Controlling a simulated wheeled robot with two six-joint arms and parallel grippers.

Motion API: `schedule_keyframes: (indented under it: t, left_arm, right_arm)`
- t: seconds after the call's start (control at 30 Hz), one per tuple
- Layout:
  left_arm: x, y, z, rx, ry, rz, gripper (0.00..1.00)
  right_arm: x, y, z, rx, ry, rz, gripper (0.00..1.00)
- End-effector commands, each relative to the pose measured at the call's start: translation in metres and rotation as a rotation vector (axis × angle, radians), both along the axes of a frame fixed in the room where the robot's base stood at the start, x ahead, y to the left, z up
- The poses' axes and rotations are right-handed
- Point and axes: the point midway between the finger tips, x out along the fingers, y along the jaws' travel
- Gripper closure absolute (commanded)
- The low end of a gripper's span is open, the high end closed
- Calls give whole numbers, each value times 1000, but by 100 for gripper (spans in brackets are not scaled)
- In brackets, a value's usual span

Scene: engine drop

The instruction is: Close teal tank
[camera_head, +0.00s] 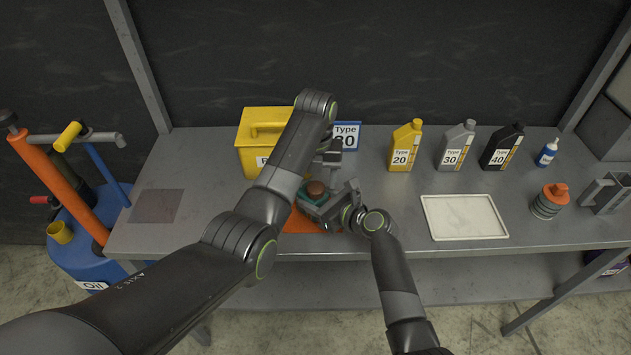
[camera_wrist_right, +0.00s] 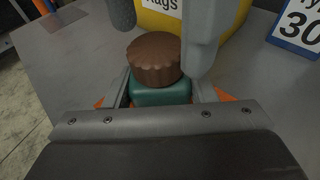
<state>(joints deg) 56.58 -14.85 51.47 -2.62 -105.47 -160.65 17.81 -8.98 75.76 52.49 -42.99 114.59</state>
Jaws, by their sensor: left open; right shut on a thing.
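The teal tank (camera_head: 308,200) stands on an orange mat (camera_head: 300,222) near the bench's front edge. A brown ribbed cap (camera_wrist_right: 155,60) sits on top of the tank (camera_wrist_right: 160,93); I cannot tell how tight it is. The cap also shows in the head view (camera_head: 316,188). My right gripper (camera_head: 324,204) is shut on the tank, with one finger on each side of it. My left gripper (camera_head: 328,158) is open just behind and above the cap, partly hidden by its own arm. A grey part, likely of it, stands close beside the cap in the right wrist view.
A yellow rags box (camera_head: 262,135) and a blue Type 30 sign (camera_head: 347,136) stand behind. Yellow (camera_head: 405,147), grey (camera_head: 455,147) and black (camera_head: 502,147) bottles line the back. A white tray (camera_head: 464,217) lies right; an orange-topped filter (camera_head: 549,201) is farther right.

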Motion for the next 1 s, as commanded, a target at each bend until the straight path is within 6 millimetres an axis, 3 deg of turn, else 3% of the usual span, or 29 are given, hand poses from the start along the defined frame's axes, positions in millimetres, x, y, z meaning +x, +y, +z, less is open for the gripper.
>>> schedule_keyframes:
  t: [0.2,0.67,0.83,1.0]
  left_arm:
    - [1,0,27,0,-3,1,40]
    - [0,0,30,0,0,28,43]
    - [0,0,31,0,0,186,43]
    - [0,0,32,0,0,455,43]
  right_arm:
    - [0,0,0,0,0,0,100]
    - [0,0,0,0,0,0,100]
    - [0,0,0,0,0,0,100]
    - [0,0,0,0,0,0,100]
